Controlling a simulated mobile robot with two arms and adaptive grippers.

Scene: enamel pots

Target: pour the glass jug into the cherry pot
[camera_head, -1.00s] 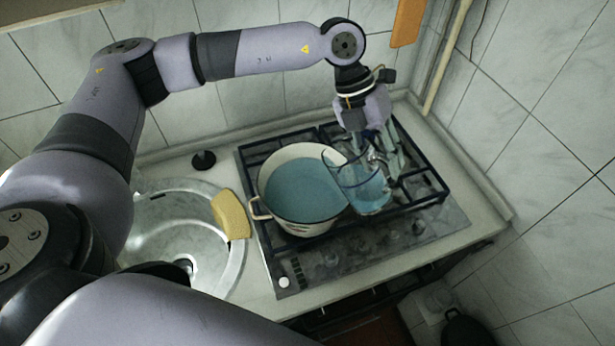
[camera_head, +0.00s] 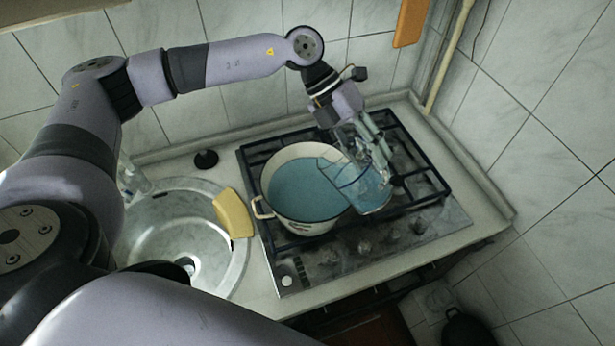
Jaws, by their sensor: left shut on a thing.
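The pot (camera_head: 307,225) is cream enamel with a dark rim and a side handle at its left. It stands upright on the hob and holds blue liquid (camera_head: 306,190). The clear glass jug (camera_head: 368,193) is just right of the pot, with blue liquid in it. It is tilted, its mouth leaning left over the pot's right rim. I cannot tell whether a stream is falling. My left gripper (camera_head: 368,155) reaches down from above and is shut on the jug at its far right side. The fingers partly hide the jug. My right gripper is not in view.
A yellow sponge (camera_head: 232,214) lies on the edge of the round sink (camera_head: 168,225) at left. A small black knob-like object (camera_head: 205,160) stands behind the sink. Tiled walls close in behind and right.

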